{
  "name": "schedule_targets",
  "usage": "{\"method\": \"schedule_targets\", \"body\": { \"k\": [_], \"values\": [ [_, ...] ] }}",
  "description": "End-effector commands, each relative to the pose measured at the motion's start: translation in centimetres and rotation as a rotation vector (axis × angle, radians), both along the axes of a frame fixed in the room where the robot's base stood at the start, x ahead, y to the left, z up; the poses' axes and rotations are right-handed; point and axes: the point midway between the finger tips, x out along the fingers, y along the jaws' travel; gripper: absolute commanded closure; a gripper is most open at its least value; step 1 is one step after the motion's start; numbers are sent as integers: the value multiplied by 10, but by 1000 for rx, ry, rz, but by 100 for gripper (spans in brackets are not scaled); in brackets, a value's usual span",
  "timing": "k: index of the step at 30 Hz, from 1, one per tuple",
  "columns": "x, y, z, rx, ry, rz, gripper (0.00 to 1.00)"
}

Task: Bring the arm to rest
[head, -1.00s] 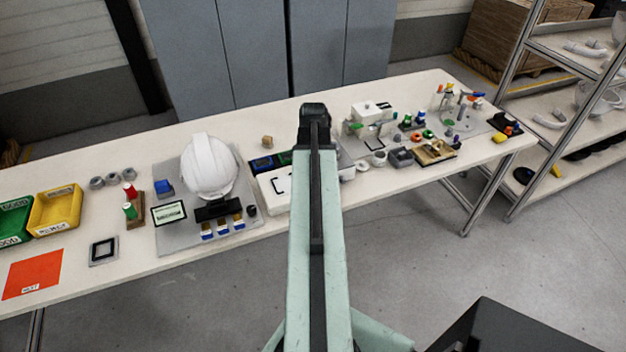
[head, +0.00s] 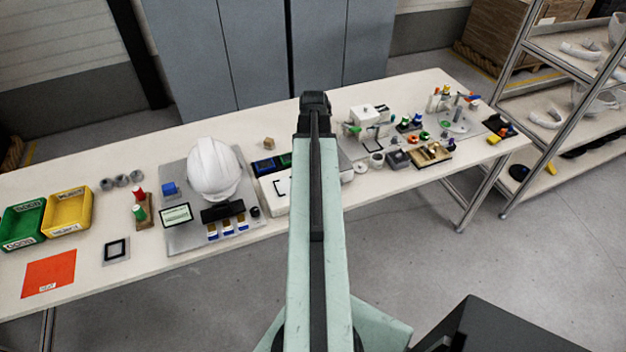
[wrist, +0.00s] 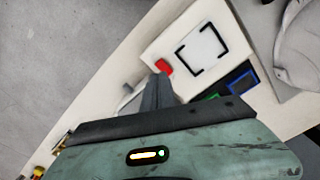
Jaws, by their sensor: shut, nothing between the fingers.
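My gripper (wrist: 160,92) shows in the wrist view as dark grey fingers, closed together with nothing between them. In the head view my arm stretches straight ahead, and its dark end (head: 314,103) is over the workbench (head: 95,172); the fingers themselves are hidden there. In the wrist view a white board (wrist: 200,48) with black corner marks and a small red piece (wrist: 163,67) lie just beyond the fingers. I cannot tell whether the fingers touch anything.
A white helmet shell (head: 214,168) stands on a grey plate left of my arm. Yellow (head: 68,212) and green (head: 22,224) bins are at the far left. Several small parts crowd the bench right of my arm.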

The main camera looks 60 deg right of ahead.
Motion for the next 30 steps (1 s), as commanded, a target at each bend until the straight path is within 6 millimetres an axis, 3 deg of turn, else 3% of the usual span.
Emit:
{"method": "schedule_targets", "body": {
  "k": [9, 11, 14, 18, 20, 21, 25, 27, 30],
  "values": [
    [5, 3, 0, 0, 0, 11, 100],
    [21, 13, 0, 0, 0, 42, 100],
    [70, 52, 0, 0, -1, 151, 100],
    [150, 146, 0, 0, 0, 366, 100],
    [177, 192, 0, 0, 0, 460, 100],
    [192, 224, 0, 0, 0, 525, 100],
    [225, 333, 0, 0, 0, 743, 100],
    [231, 388, 0, 0, 0, 857, 100],
    [231, 451, 0, 0, 1, 993, 100]
  ]
}}
